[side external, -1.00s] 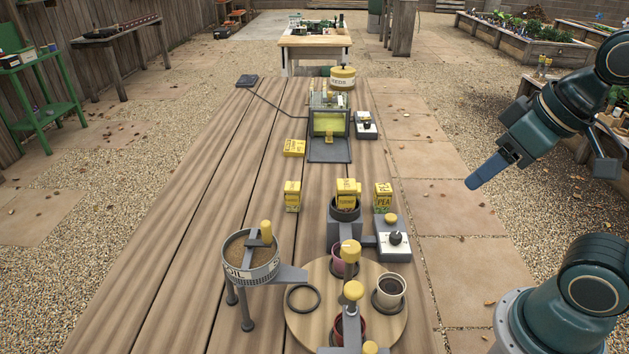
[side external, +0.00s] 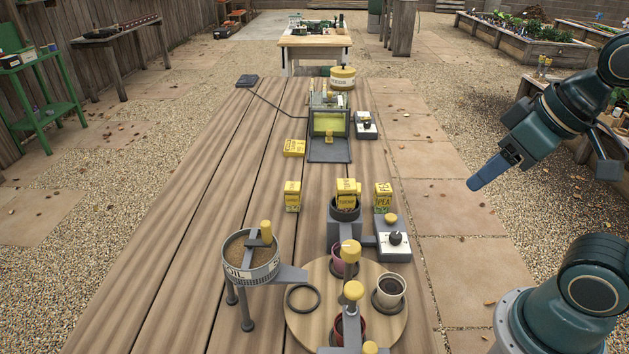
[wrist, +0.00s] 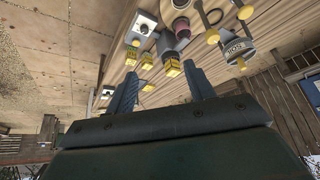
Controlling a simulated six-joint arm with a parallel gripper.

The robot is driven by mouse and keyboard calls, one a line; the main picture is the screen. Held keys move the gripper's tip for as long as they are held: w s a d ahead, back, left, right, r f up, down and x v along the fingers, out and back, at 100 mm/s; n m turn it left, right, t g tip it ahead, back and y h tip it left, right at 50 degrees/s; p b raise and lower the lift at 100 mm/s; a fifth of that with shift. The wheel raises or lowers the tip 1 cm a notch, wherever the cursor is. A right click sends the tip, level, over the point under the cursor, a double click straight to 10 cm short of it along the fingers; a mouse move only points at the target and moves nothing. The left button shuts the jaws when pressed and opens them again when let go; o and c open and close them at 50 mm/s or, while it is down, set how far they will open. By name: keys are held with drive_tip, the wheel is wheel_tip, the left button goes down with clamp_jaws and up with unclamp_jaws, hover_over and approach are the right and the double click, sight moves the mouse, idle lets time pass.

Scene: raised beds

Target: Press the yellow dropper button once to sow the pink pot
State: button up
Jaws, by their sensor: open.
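The yellow dropper button (side external: 390,219) sits on a grey control box with a dark knob (side external: 395,238), right of the dropper (side external: 343,232). The dropper holds yellow seed packets on top. The pink pot (side external: 338,268) stands on a round wooden turntable (side external: 318,320) in front of the dropper, partly hidden by a yellow-topped post. My gripper (side external: 473,184) is in the air right of the table, well apart from the button. In the wrist view my gripper (wrist: 162,80) has its fingers spread, with nothing between them; the pink pot (wrist: 182,30) shows beyond.
A soil sieve (side external: 250,268) stands at left. Loose packets (side external: 292,197) flank the dropper. The table's left side is clear.

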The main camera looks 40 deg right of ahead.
clamp_jaws()
idle(1.7)
